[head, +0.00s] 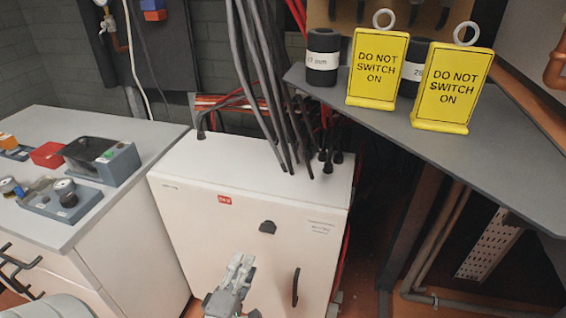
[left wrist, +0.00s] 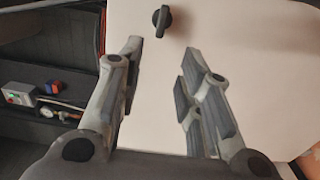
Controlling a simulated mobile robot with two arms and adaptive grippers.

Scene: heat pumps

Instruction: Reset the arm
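My left gripper (head: 238,272) shows low in the middle of the head view, in front of the white electrical cabinet (head: 190,228). In the left wrist view its two fingers (left wrist: 160,88) stand apart with nothing between them. The cabinet's front fills the space past the fingers. A black rotary switch knob (left wrist: 161,20) is beyond the fingertips, apart from them. The same knob shows on the cabinet front in the head view (head: 267,227). My right gripper is in neither view.
A black door handle (head: 295,287) is on the cabinet's lower right. Black cables rise from its top. Two yellow "DO NOT SWITCH ON" signs (head: 378,68) (head: 453,87) stand on the grey shelf (head: 500,155) at right. A white-sided counter (head: 85,210) with devices stands at left.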

